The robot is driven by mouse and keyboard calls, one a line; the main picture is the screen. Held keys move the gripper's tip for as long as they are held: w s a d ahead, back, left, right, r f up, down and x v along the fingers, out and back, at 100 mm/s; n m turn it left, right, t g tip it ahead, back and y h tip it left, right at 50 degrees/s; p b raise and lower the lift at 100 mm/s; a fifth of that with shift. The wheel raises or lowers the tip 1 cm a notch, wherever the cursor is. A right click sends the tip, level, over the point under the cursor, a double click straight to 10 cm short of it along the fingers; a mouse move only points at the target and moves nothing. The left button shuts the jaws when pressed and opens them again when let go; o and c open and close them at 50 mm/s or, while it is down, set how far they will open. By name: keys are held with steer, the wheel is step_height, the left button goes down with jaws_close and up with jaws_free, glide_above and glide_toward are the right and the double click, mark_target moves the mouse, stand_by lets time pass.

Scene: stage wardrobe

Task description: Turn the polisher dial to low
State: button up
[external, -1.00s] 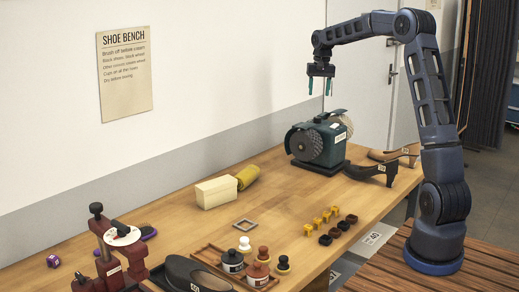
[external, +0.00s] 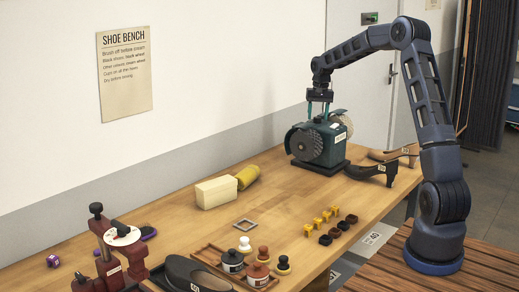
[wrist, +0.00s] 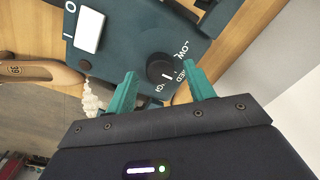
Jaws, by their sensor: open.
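My gripper (external: 319,108) is just above the polisher, pointing down. In the wrist view its teal fingers (wrist: 158,73) are open, one on each side of the dial; contact cannot be told.
A white rocker switch (wrist: 89,30) marked I and O sits on the same panel. The bench middle has free room.

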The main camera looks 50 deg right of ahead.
steer(key=shift+f, duration=0.35)
steer(key=shift+c, duration=0.3)
steer(key=c, duration=0.9)
steer(key=shift+n, duration=0.4)
steer(key=n, duration=1.1)
steer(key=shift+w+a, duration=0.1)
steer(key=shift+g, duration=0.3)
